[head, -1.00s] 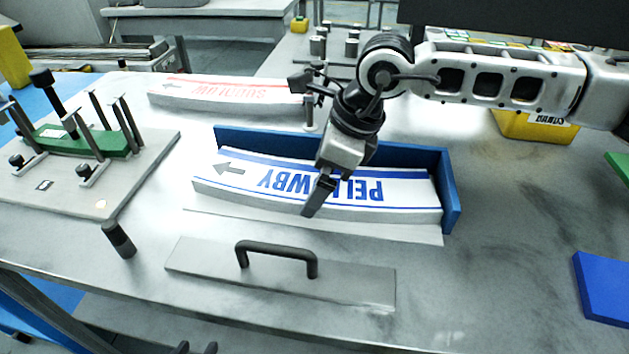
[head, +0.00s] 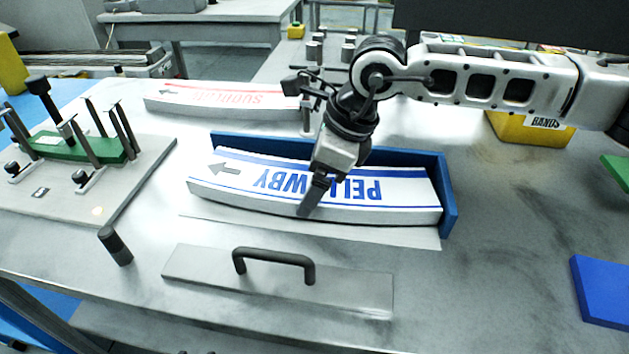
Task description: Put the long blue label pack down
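The long blue label pack (head: 400,188), white with blue lettering and blue edge stripes, lies lengthwise within a blue angled tray (head: 450,200). The lettering reads upside down, and a grey arrow marks its left end. The tray's wall runs behind the pack and around its right end. My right gripper (head: 309,198) reaches down over the pack's middle. One dark finger is against the front face; the other is hidden behind the gripper body. It appears shut on the pack. Whether the pack's underside touches the tray is hard to tell. My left gripper is out of view.
A flat metal plate with a black handle (head: 273,253) lies in front of the tray. A red-lettered pack (head: 225,100) lies behind. A fixture with posts and a green block (head: 75,148) stands left. A yellow bin (head: 530,130) and blue block (head: 603,290) are right. The table between is clear.

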